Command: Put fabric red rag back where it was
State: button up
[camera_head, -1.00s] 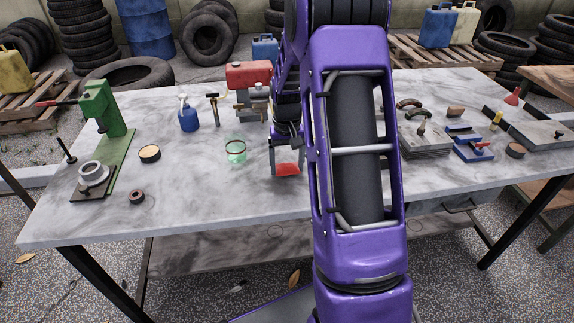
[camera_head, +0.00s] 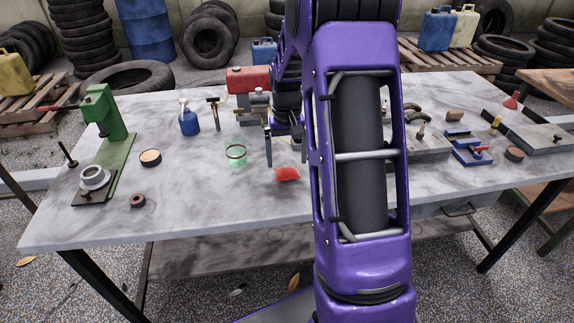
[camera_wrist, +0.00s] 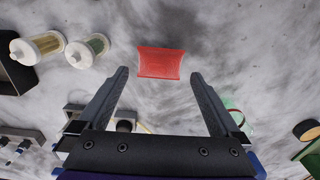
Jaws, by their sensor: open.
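The red rag (camera_head: 287,174) lies on the marble-look table in the head view, a small folded red piece near the table's middle. It also shows in the wrist view (camera_wrist: 160,63), flat on the table, beyond my fingertips and between their lines. My gripper (camera_wrist: 158,75) is open and empty, its two dark fingers spread wide and apart from the rag. In the head view one finger of my gripper (camera_head: 268,150) shows just above and left of the rag; the rest is hidden behind my arm.
A green-tinted glass jar (camera_head: 236,156) stands left of the rag. A red compressor (camera_head: 248,80) stands behind. In the wrist view, two clear-bodied filters (camera_wrist: 88,50) and a dark tray (camera_wrist: 15,65) are at the left. The table front near the rag is clear.

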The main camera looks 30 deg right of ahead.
aim_at(287, 170)
notch_tip(287, 170, up, 8)
jog(key=shift+f+p, duration=0.15)
jog(key=shift+p, duration=0.3)
